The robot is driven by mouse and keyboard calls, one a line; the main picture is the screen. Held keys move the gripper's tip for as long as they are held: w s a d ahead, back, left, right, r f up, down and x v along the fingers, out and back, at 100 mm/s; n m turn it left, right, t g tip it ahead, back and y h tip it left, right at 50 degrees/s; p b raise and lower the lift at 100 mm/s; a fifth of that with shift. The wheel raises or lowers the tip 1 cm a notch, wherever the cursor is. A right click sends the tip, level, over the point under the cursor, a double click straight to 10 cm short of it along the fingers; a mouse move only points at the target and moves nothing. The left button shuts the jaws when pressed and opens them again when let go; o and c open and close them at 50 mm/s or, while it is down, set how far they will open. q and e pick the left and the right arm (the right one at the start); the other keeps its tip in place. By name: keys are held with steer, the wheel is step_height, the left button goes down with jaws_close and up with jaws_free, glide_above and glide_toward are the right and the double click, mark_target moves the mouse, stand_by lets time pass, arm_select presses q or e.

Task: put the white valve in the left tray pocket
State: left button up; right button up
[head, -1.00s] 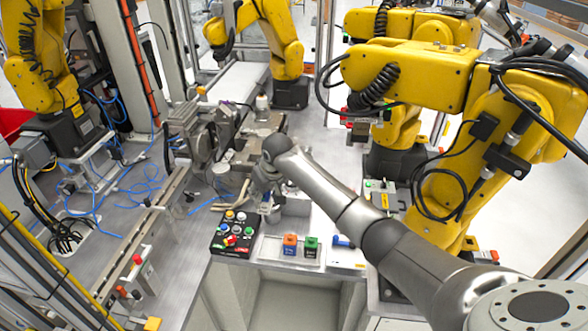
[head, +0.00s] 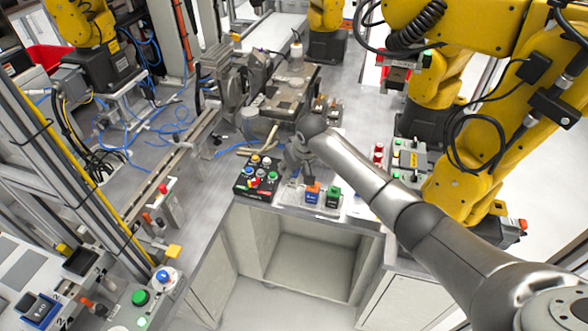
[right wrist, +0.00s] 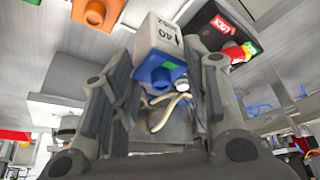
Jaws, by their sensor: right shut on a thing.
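The white valve (right wrist: 160,45), a pale block marked 40 with a blue flange, is between the fingers of my right gripper (right wrist: 158,85) in the right wrist view. In the head view my right gripper (head: 302,165) is over the left part of the clear tray (head: 346,211), and the valve cannot be made out there. An orange-topped block (head: 313,193) and a green-topped block (head: 333,196) stand in the tray. The left pocket is partly hidden below my gripper. Whether the valve touches the tray is unclear. My left gripper is out of view.
A black button box (head: 257,178) stands close to the tray's left; its red label also shows in the right wrist view. The bench ends just in front of the tray. A metal fixture (head: 285,97) stands behind, and a yellow arm (head: 480,110) to the right.

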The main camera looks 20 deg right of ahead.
mark_target(294, 180)
steer(key=shift+f+b, duration=0.55)
steer(key=shift+f, duration=0.2)
steer(key=shift+f+b, duration=0.3)
steer(key=shift+f, duration=0.7)
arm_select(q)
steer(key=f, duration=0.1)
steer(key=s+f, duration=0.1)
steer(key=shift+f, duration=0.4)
arm_select(e)
steer(key=shift+f, duration=0.15)
arm_select(q)
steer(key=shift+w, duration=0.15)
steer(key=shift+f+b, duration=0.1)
steer(key=shift+b, duration=0.25)
arm_select(e)
steer(key=shift+f, duration=0.45)
steer(key=o, duration=1.1)
